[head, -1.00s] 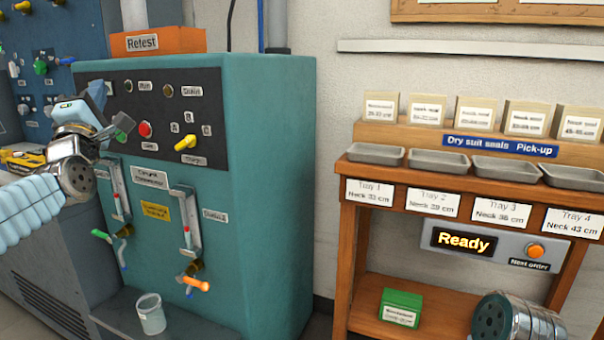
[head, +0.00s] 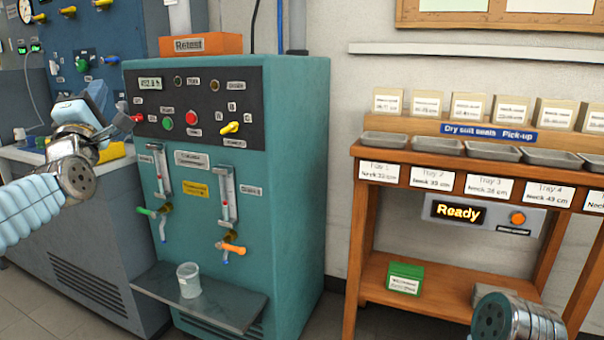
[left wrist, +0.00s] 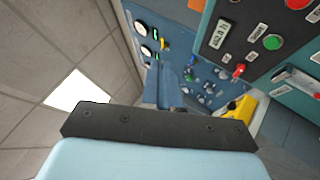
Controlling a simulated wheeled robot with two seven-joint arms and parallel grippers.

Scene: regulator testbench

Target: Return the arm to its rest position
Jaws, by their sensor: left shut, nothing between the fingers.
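My left arm comes in from the left in the head view, with its left gripper (head: 128,128) shut and empty. The gripper is raised in front of the left edge of the teal test bench (head: 300,180), apart from its panel as far as I can tell. In the left wrist view the gripper's dark bracket fills the lower middle, with the blue panel and part of the teal bench beyond it. A rounded metal part of my right arm shows at the bottom right of the head view; its gripper is out of sight.
The teal bench has a black control panel (head: 200,105), two valves and a shelf (head: 225,305) with a clear cup (head: 189,280). A wooden pick-up stand (head: 365,230) with grey trays and a lit Ready sign (head: 458,212) stands right. Floor shows between them.

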